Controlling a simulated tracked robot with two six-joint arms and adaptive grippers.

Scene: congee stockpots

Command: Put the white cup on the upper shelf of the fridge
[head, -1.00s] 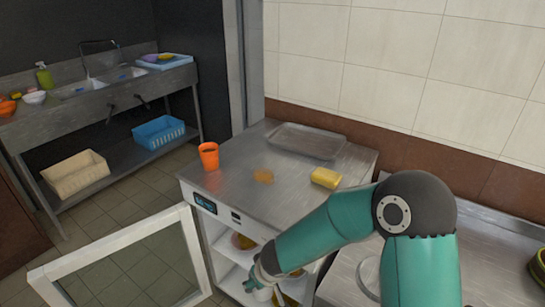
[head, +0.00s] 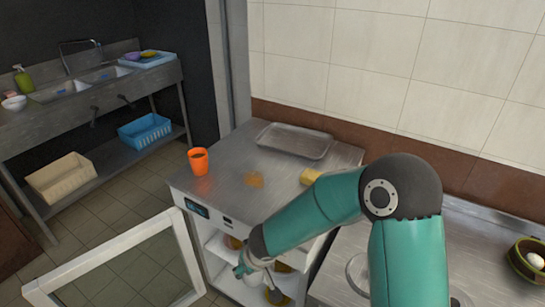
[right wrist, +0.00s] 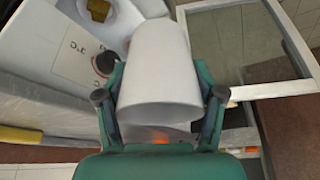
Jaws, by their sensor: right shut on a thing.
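The white cup (right wrist: 160,62) is between the fingers of my right gripper (right wrist: 162,95) in the right wrist view, and the gripper is shut on it. In the head view my right gripper (head: 246,268) is at the open front of the fridge (head: 219,225), near the upper shelf (head: 215,249); the cup there is small and mostly hidden by the gripper. I cannot tell whether the cup touches the shelf. A brown item (head: 232,242) sits on the upper shelf. My left gripper is not in view.
The fridge door (head: 125,265) stands open to the left. On the steel top are an orange cup (head: 199,162), a metal tray (head: 294,141) and a yellow block (head: 310,176), partly behind my arm. Yellowish items (head: 278,297) are lower in the fridge.

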